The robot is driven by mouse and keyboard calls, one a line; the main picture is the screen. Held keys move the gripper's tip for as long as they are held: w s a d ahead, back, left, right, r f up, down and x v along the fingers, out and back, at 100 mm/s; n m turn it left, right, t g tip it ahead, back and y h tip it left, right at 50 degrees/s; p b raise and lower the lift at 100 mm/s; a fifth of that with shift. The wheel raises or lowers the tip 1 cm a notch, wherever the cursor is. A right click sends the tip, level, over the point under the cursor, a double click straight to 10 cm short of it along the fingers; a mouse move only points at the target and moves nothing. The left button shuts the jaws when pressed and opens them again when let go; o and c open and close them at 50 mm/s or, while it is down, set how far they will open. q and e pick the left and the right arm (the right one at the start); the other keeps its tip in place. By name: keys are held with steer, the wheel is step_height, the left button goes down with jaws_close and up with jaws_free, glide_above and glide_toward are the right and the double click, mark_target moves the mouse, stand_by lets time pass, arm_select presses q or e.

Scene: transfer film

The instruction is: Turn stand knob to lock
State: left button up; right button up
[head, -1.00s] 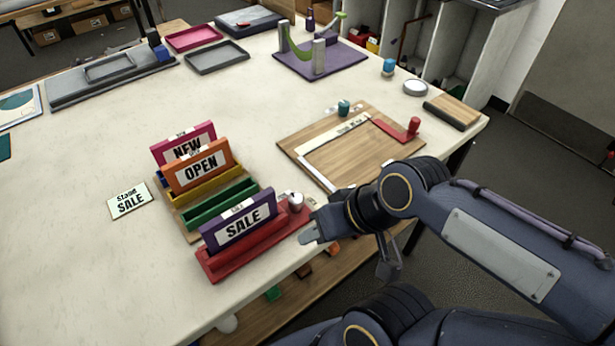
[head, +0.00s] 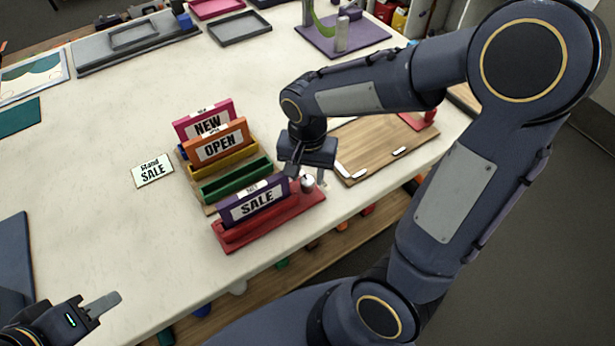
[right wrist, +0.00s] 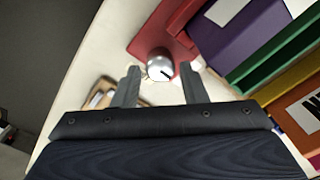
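The purple SALE sign (head: 257,201) stands upright in the red stand (head: 240,236) near the table's front edge. The silver-white knob (head: 308,182) with a dark mark sits on the stand's right end; it also shows in the right wrist view (right wrist: 159,66). My right gripper (head: 306,177) points down over the knob. In the right wrist view its two fingers (right wrist: 161,82) are apart, with the knob just beyond and between them; contact cannot be told. My left gripper (head: 108,302) is at the lower left, and its finger gap cannot be made out.
The green stand (head: 236,187), the orange OPEN sign (head: 218,145) and the pink NEW sign (head: 204,122) stand close behind the red stand. A Stand SALE card (head: 153,171) lies left. A wooden board (head: 380,155) lies right. The table's front left is clear.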

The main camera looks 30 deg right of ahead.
steer(key=shift+f, duration=1.35)
steer(key=c, duration=0.7)
